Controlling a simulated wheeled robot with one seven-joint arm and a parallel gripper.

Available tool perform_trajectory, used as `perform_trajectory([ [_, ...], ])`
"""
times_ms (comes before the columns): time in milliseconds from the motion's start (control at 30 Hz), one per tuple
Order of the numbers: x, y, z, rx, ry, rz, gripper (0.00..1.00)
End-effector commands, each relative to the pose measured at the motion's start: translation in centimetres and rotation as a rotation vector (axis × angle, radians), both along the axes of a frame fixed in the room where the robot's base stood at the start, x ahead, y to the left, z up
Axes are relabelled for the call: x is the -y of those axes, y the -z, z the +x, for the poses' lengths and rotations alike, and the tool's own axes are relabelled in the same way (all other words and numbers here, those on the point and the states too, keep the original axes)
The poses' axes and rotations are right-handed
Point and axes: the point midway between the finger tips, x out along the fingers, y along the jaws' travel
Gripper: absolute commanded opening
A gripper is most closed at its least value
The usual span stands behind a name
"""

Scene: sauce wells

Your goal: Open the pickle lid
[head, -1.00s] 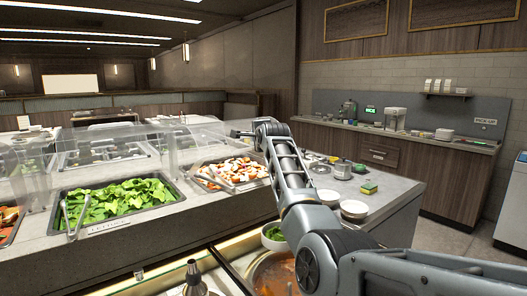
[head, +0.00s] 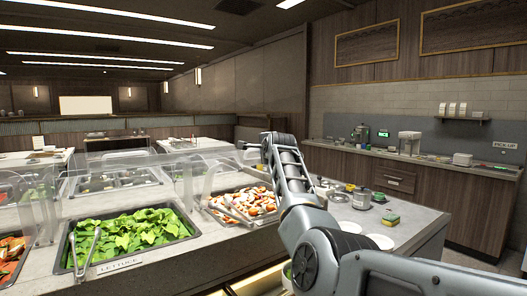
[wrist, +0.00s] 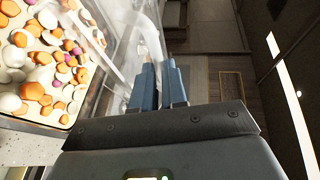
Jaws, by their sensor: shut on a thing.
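My gripper (head: 243,147) is at the end of my arm, above and behind the pan of orange and white pieces (head: 250,203). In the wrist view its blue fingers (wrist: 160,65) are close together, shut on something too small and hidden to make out. A clear curved cover (wrist: 110,55) stands just left of the fingers in the wrist view. Clear covers (head: 195,170) also show over the counter in the head view. I cannot tell which cover, if any, is the pickle lid. No pickles can be clearly made out, and my arm hides part of the counter.
A lettuce pan (head: 130,236) with tongs (head: 88,250) sits at front left. A sponge (head: 392,221) and a metal pot (head: 361,199) stand on the counter right of my arm. A wooden back counter (head: 400,185) lies beyond a strip of floor.

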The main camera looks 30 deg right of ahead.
Motion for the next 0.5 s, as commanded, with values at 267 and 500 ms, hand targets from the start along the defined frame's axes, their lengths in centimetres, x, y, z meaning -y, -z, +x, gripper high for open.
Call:
perform_trajectory([
  [267,0.21,-1.47,-0.06,0.023,0.005,-0.008,0.21],
  [500,0.17,-1.02,-0.05,0.016,0.003,-0.006,0.38],
])
